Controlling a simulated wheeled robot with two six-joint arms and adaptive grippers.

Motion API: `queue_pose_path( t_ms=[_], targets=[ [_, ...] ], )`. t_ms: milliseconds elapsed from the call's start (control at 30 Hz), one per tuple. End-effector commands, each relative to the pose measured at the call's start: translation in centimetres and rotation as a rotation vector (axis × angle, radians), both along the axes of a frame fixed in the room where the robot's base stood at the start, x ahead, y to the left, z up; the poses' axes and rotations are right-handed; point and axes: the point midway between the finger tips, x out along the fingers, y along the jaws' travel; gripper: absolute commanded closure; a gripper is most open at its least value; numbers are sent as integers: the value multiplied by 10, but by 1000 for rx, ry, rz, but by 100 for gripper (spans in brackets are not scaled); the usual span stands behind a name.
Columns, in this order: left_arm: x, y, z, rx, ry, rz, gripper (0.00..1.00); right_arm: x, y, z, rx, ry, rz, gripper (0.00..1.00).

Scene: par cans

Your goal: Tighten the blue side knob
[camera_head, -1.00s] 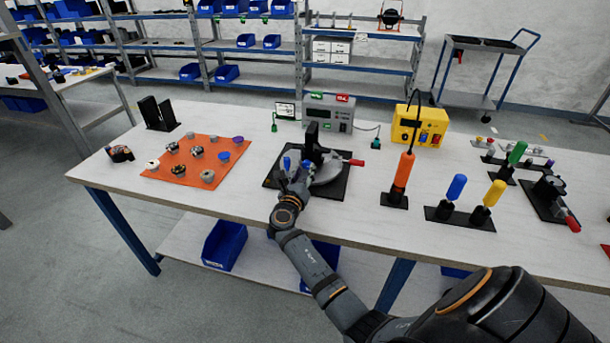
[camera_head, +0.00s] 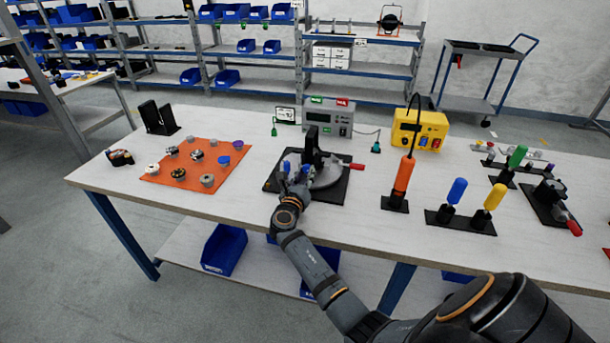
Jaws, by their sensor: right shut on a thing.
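A par can fixture sits on a black base plate (camera_head: 335,197) in the middle of the table, with a grey round body (camera_head: 328,178) and a black upright post (camera_head: 311,146). A small blue knob (camera_head: 286,166) shows at the left side of the fixture. My right gripper (camera_head: 293,178) is at that side, its fingers closed around the knob area; a second blue patch shows between the fingers. The fingers partly hide what they hold. A red-handled part (camera_head: 356,166) sticks out at the fixture's right. My left gripper is not in view.
An orange mat (camera_head: 155,179) with several small round parts lies at the left. An orange-handled tool (camera_head: 402,176) and blue and yellow-handled tools (camera_head: 457,190) stand at the right. A yellow box (camera_head: 431,130) and a grey instrument (camera_head: 340,118) stand behind.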

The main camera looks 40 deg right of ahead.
Motion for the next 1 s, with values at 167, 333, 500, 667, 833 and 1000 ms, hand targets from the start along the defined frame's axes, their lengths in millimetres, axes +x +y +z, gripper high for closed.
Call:
queue_pose_path(
  t_ms=[167, 333, 500, 667, 833, 1000],
  targets=[
    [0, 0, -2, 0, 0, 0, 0, 0, 0, -1, 69, -80, 0, 100],
    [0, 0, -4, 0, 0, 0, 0, 0, 0, -1, 153, -179, 0, 100],
    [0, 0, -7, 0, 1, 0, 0, 0, 0, -2, 232, -273, 0, 100],
    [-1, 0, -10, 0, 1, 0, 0, 0, 0, -2, 293, -344, 0, 100],
    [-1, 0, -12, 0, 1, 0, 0, 0, 0, -2, 338, -397, -2, 100],
    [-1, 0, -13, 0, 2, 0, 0, 0, 0, -1, 361, -424, -2, 100]
  ],
)
